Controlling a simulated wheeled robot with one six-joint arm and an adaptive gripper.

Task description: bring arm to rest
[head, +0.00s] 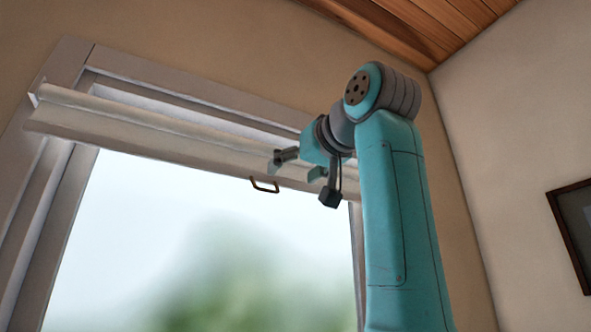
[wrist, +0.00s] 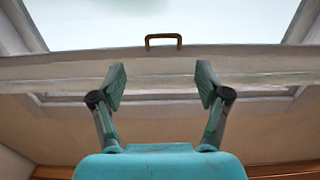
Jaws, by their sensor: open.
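My gripper (wrist: 161,88) is open and empty in the wrist view, its two fingers apart with nothing between them. In the head view my gripper (head: 298,165) is at the end of my raised teal arm, up by the rolled blind. The white roller blind (head: 150,130) is at the top of the window, with only a short strip hanging down. A small brown handle (head: 264,186) hangs at its lower edge, to the left of and below my gripper. The handle also shows in the wrist view (wrist: 163,37), beyond the fingertips and apart from them.
The window frame (head: 62,62) surrounds bright glass (head: 210,240) with a blurred green outside. The wooden ceiling (head: 440,25) is above. A dark picture frame (head: 566,235) hangs on the right wall. The wall between my arm and that frame is bare.

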